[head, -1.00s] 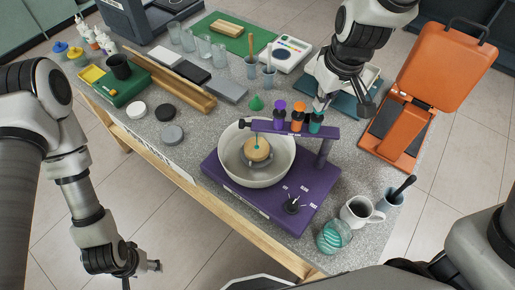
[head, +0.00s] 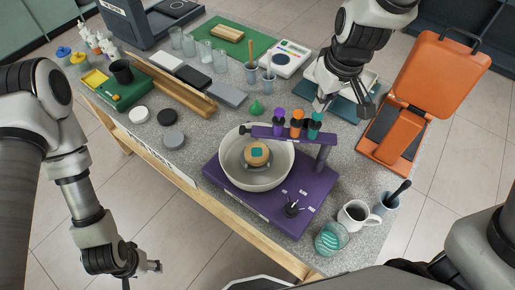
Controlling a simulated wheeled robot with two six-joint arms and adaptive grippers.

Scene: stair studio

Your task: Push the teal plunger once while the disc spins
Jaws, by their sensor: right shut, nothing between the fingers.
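The teal plunger (head: 315,118) stands at the right end of a row on the purple bridge, beside the orange plunger (head: 297,121) and the purple plunger (head: 278,117). The disc (head: 256,154) sits inside the white bowl (head: 284,172) on the purple machine (head: 222,176). A teal patch (head: 257,153) lies on its top. Whether the disc turns cannot be told. My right gripper (head: 321,103) is shut and empty, just above the teal plunger; I cannot tell if it touches. My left gripper (head: 150,267) hangs beyond the table's front edge, its fingers too small to read.
A dial (head: 291,209) is on the machine's front right.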

